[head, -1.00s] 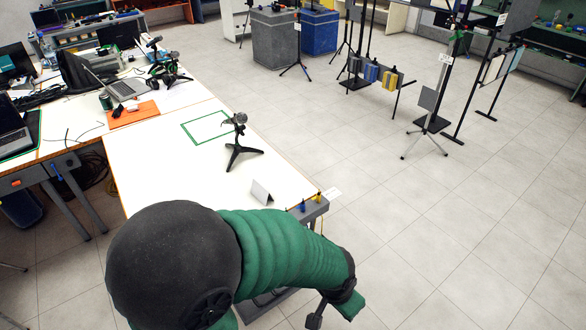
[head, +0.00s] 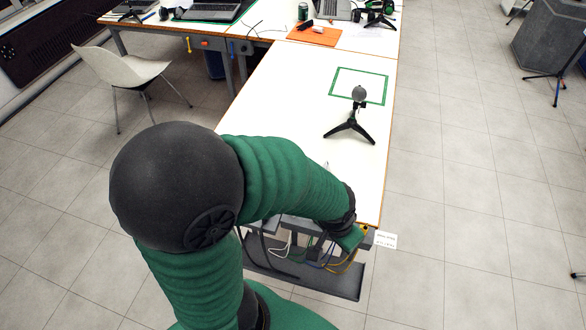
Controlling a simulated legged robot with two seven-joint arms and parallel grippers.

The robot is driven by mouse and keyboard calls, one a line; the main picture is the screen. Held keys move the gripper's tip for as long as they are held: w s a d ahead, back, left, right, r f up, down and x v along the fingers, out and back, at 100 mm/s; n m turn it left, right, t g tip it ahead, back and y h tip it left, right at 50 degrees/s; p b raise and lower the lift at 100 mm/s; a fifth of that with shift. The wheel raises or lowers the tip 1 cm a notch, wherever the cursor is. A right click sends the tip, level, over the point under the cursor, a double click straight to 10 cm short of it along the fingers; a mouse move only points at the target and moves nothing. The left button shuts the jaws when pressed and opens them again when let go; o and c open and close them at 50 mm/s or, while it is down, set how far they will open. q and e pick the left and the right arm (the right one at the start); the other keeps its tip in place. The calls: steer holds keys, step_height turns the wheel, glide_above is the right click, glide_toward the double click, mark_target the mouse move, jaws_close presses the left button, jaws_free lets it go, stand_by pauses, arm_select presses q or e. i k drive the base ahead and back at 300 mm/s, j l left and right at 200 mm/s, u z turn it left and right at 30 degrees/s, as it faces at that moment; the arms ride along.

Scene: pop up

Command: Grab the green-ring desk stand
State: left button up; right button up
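A small black tripod desk stand (head: 351,122) with a round grey head stands upright on the white table (head: 285,110), near a green rectangle outline (head: 345,69). Another dark stand with green on it (head: 379,12) is at the top edge, partly cut off. I cannot make out a clear green ring on either. My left arm crosses the lower middle, and its end (head: 349,237) is at the table's near edge, well short of the near stand. Its fingers are not clear. My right gripper is out of view.
A white chair (head: 122,75) stands at left. Cables hang below the table's near edge.

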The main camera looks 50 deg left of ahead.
mark_target(350, 122)
steer(key=i+l+u, duration=0.2)
steer(key=u, duration=0.3)
steer(key=i+l+u, duration=0.25)
steer(key=u, duration=0.25)
steer(key=i+l+u, duration=0.15)
steer(key=l+u, duration=1.2)
steer(key=u, duration=0.15)
steer(key=k+l, duration=0.2)
steer(key=k, duration=0.3)
steer(key=u, duration=0.05)
